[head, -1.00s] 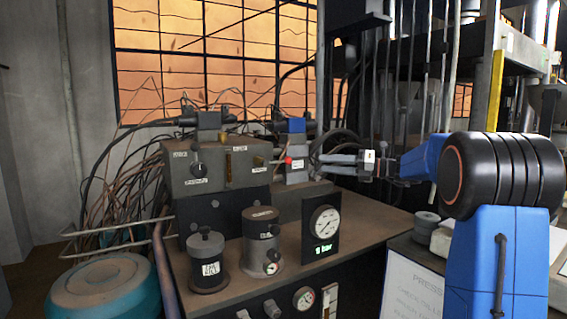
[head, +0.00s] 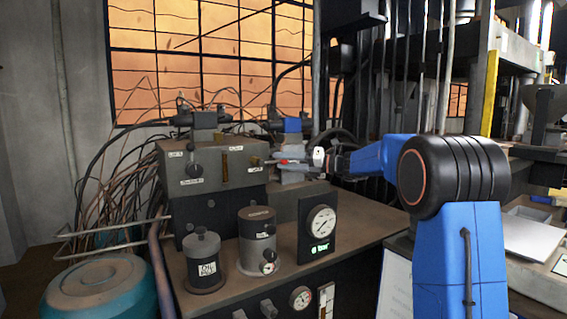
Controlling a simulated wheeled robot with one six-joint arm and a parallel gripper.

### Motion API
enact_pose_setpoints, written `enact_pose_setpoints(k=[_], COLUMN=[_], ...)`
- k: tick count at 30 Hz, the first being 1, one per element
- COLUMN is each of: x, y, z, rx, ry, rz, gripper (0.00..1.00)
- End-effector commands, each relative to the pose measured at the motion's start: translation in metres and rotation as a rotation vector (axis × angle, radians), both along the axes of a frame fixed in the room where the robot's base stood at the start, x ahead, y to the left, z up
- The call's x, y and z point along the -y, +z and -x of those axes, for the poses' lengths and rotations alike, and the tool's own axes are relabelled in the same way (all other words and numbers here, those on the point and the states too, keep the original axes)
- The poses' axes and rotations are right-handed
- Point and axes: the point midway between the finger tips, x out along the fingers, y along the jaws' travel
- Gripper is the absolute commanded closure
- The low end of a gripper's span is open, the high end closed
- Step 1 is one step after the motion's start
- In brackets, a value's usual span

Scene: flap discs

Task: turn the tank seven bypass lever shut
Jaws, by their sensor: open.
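A small red-ended lever or knob (head: 284,162) shows on the grey valve block below a blue cap (head: 293,125). Its label is hidden or too small to read, so I cannot tell whether it is the tank seven bypass lever. My gripper (head: 282,160) comes in from the right and is open. Its fingertips overlap the red part, with a finger above and a finger below it. I cannot tell whether they touch it. Much of the lever is hidden by the fingers.
A grey control box (head: 225,172) with a black knob and brass fittings stands left of the lever. A dial gauge (head: 321,224) with a green bar display and two grey cylinders (head: 203,262) (head: 257,240) stand in front. Cables crowd the back. The bench top (head: 362,225) right of the gauge is clear.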

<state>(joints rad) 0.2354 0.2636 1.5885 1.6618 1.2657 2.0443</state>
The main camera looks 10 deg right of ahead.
Motion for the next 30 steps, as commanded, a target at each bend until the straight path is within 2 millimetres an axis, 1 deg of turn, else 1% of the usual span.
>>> enact_pose_setpoints(k=[9, 10, 11, 12, 14, 15, 24, 30], x=[-0.0021, -0.0021, -0.0021, -0.002, -0.0019, -0.0018, -0.0014, -0.0015], y=[0.0, 0.0, -0.0001, -0.0001, -0.0003, -0.0005, 0.0006, 0.0082], z=[-0.0018, -0.0018, -0.0017, -0.0017, -0.0019, -0.0019, -0.0023, -0.0023], rx=[0.0, 0.0, 0.0, 0.0, 0.0, 0.0, 0.006, 0.033], ry=[-0.001, -0.001, -0.001, -0.001, -0.001, -0.001, -0.002, -0.002], rz=[0.0, 0.0, 0.0, 0.0, 0.0, 0.0, 0.021, 0.104], gripper=[0.57, 0.6, 0.67, 0.76, 0.91, 1.0, 1.0, 1.0])
